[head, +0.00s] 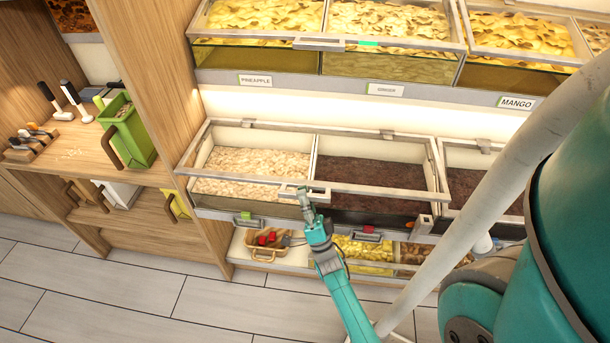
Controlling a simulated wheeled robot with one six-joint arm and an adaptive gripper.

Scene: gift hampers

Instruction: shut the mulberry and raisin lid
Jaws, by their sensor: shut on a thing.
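The mulberry and raisin lid (385,193) is a clear lid in a grey frame over a two-part bin on the middle shelf. Pale mulberries (255,163) lie in the left part and dark raisins (370,174) in the right. The lid's front bar runs low across the bin's front; I cannot tell whether any gap is left under it. My gripper (304,194) is shut on the lid handle (318,188) at the middle of that bar. The gripper's fingertips are small in this view and partly merge with the handle.
Bins of yellow dried fruit stand on the shelf above, with a mango label (516,103). Another dark-filled bin (480,186) adjoins at the right. Below are a basket (265,245) and more bins. A wooden counter with a green container (128,130) stands left. The tiled floor (110,290) in front is clear.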

